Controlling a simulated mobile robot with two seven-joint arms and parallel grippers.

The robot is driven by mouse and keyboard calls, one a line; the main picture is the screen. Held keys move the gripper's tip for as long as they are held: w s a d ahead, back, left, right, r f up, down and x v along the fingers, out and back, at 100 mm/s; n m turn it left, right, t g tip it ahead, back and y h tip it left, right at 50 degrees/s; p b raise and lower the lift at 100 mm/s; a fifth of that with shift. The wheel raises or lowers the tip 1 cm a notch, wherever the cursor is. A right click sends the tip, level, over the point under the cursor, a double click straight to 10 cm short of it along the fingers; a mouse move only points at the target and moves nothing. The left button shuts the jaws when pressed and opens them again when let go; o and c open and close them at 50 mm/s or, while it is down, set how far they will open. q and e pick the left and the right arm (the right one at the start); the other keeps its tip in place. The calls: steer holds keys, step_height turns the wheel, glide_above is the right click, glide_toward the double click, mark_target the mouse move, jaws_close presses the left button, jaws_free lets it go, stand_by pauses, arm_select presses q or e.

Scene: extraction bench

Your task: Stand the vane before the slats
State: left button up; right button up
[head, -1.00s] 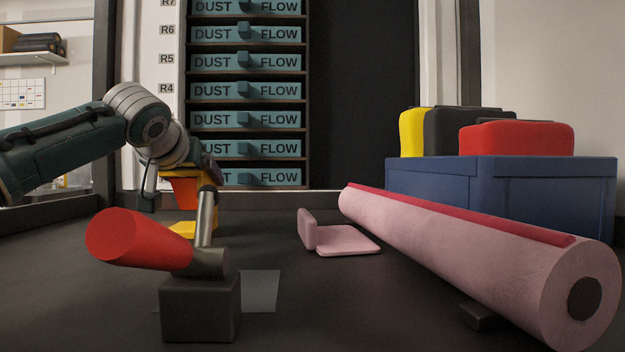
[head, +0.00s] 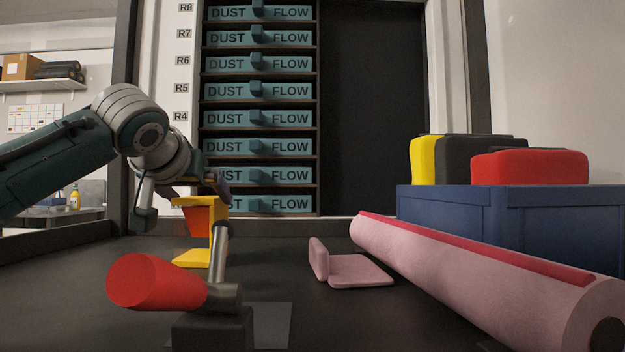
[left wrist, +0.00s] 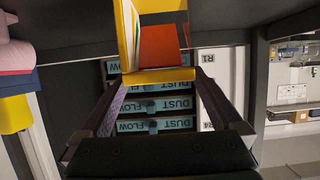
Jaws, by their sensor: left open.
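The vane (head: 190,258) is a yellow frame with a top arm, a base and a hanging orange-red flap. It stands upright on the dark bench, in front of the teal slats (head: 259,147) marked DUST FLOW. The grey post partly hides it. In the left wrist view the vane's yellow edge (left wrist: 160,76) shows at the fingertips, with slats (left wrist: 155,106) beyond, seen upside down. My left gripper (head: 205,184) is open just above the vane's top; its two fingers also show apart in the left wrist view (left wrist: 160,88). My right gripper is out of view.
A red cylinder (head: 150,281) on a grey post and dark block (head: 212,330) stands close in front. A pink L-shaped piece (head: 352,272) and a long pink roll (head: 470,270) lie to the right. A blue crate (head: 510,215) holds yellow, dark and red items.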

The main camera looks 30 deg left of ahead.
arm_select(q)
steer(key=v, duration=0.7)
stand_by(1.2)
